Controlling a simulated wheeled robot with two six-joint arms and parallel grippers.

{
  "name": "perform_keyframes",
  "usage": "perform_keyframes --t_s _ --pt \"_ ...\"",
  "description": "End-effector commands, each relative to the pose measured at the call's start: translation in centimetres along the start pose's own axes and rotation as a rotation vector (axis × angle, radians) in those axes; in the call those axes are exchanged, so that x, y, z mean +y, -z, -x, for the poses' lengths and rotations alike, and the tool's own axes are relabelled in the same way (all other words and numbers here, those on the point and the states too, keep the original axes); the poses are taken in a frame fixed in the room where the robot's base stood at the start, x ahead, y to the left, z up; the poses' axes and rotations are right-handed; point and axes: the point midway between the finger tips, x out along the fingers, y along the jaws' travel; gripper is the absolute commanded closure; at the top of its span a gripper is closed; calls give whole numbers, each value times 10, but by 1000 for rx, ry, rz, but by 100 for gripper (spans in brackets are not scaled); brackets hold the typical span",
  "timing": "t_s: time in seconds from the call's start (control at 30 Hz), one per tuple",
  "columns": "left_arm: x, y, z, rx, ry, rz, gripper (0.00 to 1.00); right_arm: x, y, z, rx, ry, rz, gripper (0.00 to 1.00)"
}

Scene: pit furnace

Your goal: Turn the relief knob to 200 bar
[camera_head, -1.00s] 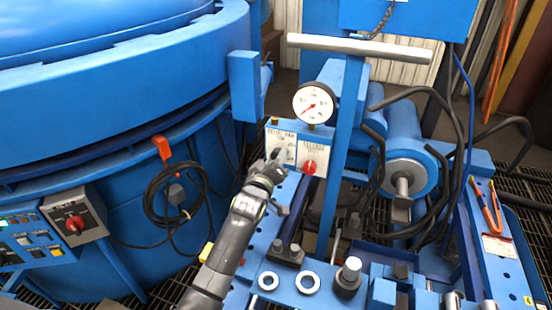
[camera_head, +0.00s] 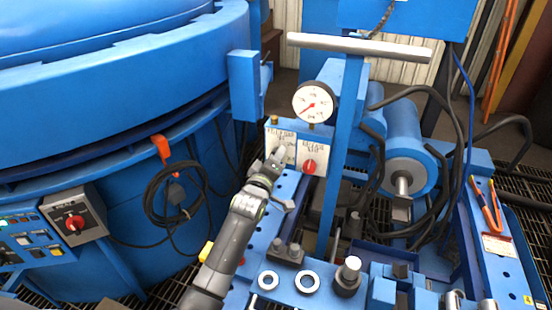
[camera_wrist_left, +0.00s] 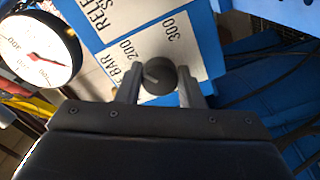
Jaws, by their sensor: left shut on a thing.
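The relief knob (camera_wrist_left: 158,76) is a dark round knob on a white plate (camera_wrist_left: 150,45) printed RELIEF SET BAR, with 200 and 300 beside it. A light mark on it points left in the wrist view, a little below the 200 print; exact alignment is hard to tell. My left gripper (camera_wrist_left: 160,88) is shut on the knob, one finger on each side. In the head view my left gripper (camera_head: 277,160) is at the left plate of the blue panel and hides most of the knob. My right gripper is not in view.
A white gauge (camera_head: 313,101) with a red needle stands above the panel and shows in the wrist view (camera_wrist_left: 38,48). A red knob (camera_head: 309,166) sits just right of my gripper. A blue post (camera_head: 341,150) rises beside the panel.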

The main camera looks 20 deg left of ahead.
Motion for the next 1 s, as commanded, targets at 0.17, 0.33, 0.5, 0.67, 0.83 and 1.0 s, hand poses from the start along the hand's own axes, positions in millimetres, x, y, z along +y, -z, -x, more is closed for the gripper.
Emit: perform_keyframes --t_s 0.17,0.33,0.5,0.67,0.83,1.0 --pt "0 0 0 0 0 -2 53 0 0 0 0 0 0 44" --pt "0 0 0 0 0 -2 44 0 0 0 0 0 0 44" --pt "0 0 0 0 0 -1 44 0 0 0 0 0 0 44" --pt "-1 0 10 0 2 1 44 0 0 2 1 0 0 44" --pt "0 0 36 0 2 2 44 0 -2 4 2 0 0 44" --pt "-1 0 72 0 2 2 44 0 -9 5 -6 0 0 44"
